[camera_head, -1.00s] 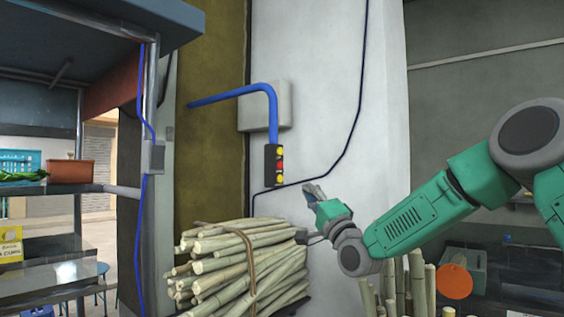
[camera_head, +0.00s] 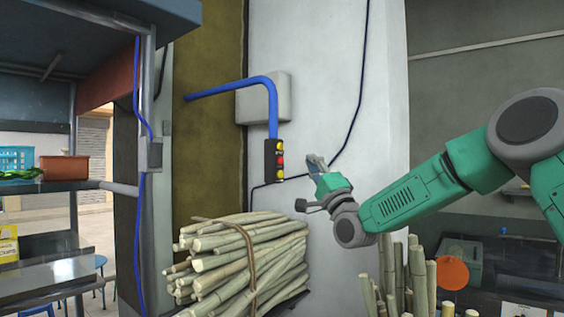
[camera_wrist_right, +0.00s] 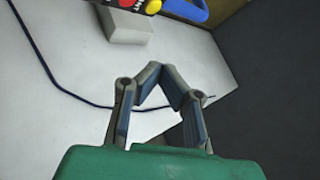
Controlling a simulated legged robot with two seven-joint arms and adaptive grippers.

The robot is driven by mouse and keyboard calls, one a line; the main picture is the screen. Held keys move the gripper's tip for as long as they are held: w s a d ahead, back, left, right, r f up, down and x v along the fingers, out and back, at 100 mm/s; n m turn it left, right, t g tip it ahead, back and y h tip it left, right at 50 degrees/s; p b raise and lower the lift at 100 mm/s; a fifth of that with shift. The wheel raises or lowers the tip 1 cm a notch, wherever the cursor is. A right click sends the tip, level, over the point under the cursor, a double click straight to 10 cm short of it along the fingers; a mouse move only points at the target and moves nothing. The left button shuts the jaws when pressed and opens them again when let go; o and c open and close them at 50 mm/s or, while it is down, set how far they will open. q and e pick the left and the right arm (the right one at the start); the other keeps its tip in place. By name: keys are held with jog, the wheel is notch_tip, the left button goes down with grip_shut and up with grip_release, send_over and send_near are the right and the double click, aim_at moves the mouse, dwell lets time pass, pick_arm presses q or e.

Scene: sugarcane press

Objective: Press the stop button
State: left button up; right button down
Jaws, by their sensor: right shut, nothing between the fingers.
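The control box (camera_head: 268,160) hangs at the lower end of a blue bent pipe in front of the pale wall. On it, a red button (camera_head: 281,160) sits between an upper and a lower yellow button. My right gripper (camera_head: 313,159) is shut and empty, to the right of the box at about the red button's height, with a gap between them in the picture. In the right wrist view the fingertips (camera_wrist_right: 160,70) meet with nothing between them. The red button (camera_wrist_right: 126,3) is cut by that view's top edge. My left gripper is out of view.
A tied bundle of sugarcane (camera_head: 240,255) lies below the box, and upright canes (camera_head: 415,275) stand under my right arm. The blue pipe (camera_head: 230,90) reaches in from the left. A dark cable (camera_head: 360,90) runs along the wall.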

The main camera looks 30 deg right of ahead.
aim_at(280, 161)
jog(key=w+a, duration=0.2)
jog(key=w, duration=0.4)
jog(key=shift+a+p, duration=0.2)
jog(key=shift+p, duration=0.1)
jog(key=shift+a, duration=0.1)
dwell(1.1)
jog(key=shift+w+a+r, duration=0.1)
jog(key=shift+w+a, duration=0.1)
jog(key=shift+w, duration=0.05)
